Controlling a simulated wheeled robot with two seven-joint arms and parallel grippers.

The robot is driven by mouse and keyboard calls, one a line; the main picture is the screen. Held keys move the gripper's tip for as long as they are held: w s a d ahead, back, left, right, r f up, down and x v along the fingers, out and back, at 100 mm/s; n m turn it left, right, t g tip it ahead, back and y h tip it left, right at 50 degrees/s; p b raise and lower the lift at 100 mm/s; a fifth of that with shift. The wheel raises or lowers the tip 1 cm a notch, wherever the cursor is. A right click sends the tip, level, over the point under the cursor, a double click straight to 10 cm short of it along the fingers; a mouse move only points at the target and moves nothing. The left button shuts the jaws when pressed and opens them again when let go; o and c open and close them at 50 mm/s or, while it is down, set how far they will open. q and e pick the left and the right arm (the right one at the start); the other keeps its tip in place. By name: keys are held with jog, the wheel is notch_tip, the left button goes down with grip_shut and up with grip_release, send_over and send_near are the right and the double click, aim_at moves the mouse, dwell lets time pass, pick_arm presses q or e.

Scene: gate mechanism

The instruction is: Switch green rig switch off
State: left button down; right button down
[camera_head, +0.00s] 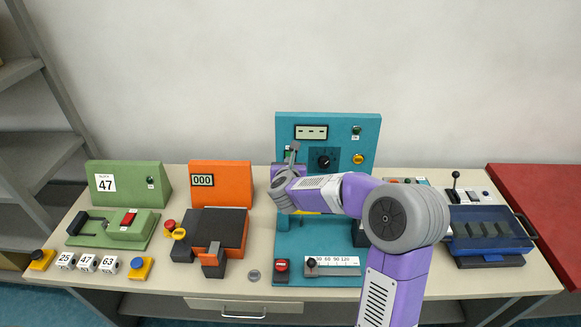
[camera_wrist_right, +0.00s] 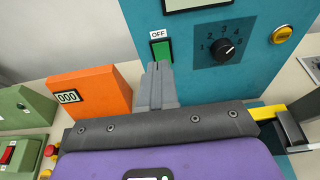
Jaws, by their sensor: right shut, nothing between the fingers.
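The teal rig panel (camera_head: 344,122) stands at the back middle of the table. In the right wrist view a green switch (camera_wrist_right: 161,48) sits on it under an "OFF" label (camera_wrist_right: 158,34), left of a dial (camera_wrist_right: 227,47). My right gripper (camera_wrist_right: 159,68) is shut and empty. Its fingertips overlap the lower part of this switch; I cannot tell if they touch. In the head view the gripper (camera_head: 292,149) covers most of that spot. A green-bodied rig (camera_head: 128,177) at the left carries a red rocker switch (camera_head: 128,218). My left gripper is out of view.
An orange rig (camera_head: 221,176) with a "000" display stands between the green-bodied and teal rigs. A yellow button (camera_head: 358,158) is right of the dial. A blue tray device (camera_head: 488,232) and a red surface (camera_head: 545,205) are at the right. Number blocks (camera_head: 87,264) lie front left.

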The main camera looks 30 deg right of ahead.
jog(key=v, duration=0.3)
jog(key=shift+s+a+r, duration=0.15)
jog(key=shift+s+r, duration=0.05)
jog(key=shift+r, duration=0.3)
